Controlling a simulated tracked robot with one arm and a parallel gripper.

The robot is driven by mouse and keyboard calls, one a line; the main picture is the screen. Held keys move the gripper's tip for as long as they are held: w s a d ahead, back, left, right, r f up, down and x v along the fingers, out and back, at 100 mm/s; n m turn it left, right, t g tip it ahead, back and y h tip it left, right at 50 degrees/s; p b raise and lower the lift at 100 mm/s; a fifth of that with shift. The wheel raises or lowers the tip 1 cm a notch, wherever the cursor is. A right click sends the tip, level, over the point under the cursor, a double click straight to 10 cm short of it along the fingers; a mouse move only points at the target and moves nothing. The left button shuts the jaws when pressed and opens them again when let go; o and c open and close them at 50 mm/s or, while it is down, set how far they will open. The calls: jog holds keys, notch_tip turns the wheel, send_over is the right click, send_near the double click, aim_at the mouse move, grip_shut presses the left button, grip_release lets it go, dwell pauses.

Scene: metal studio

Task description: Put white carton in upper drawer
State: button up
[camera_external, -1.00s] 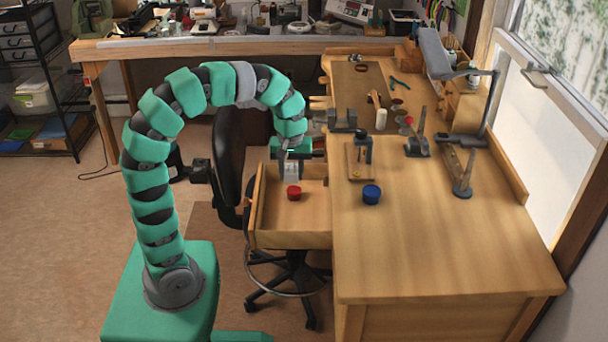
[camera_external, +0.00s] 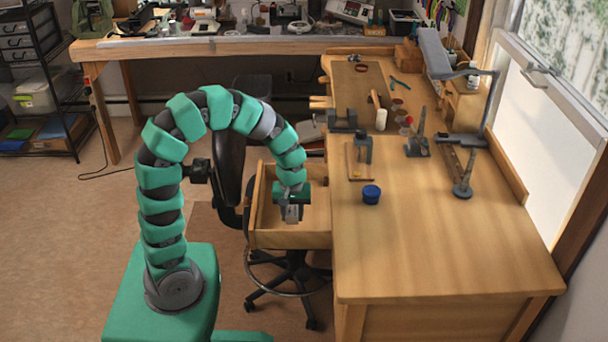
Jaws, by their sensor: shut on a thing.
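My gripper (camera_external: 292,214) points down inside the open upper drawer (camera_external: 290,241) of the wooden workbench. It is shut on the white carton (camera_external: 293,212), a small pale block mostly covered by the fingers. The carton is low in the drawer space, near the drawer's front panel. I cannot tell if it touches the drawer floor. The red round container seen earlier in the drawer is hidden behind my gripper.
A blue round container (camera_external: 371,194) stands on the workbench (camera_external: 440,240) right of the drawer. A black chair (camera_external: 230,165) stands left of the drawer.

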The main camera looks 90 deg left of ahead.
aim_at(292, 212)
jog(key=shift+f+b, duration=0.5)
jog(key=shift+f, duration=2.2)
jog(key=shift+f, duration=0.15)
jog(key=o, duration=1)
notch_tip(292, 212, up, 12)
jog(key=shift+r+p, duration=0.15)
jog(key=shift+p, duration=1)
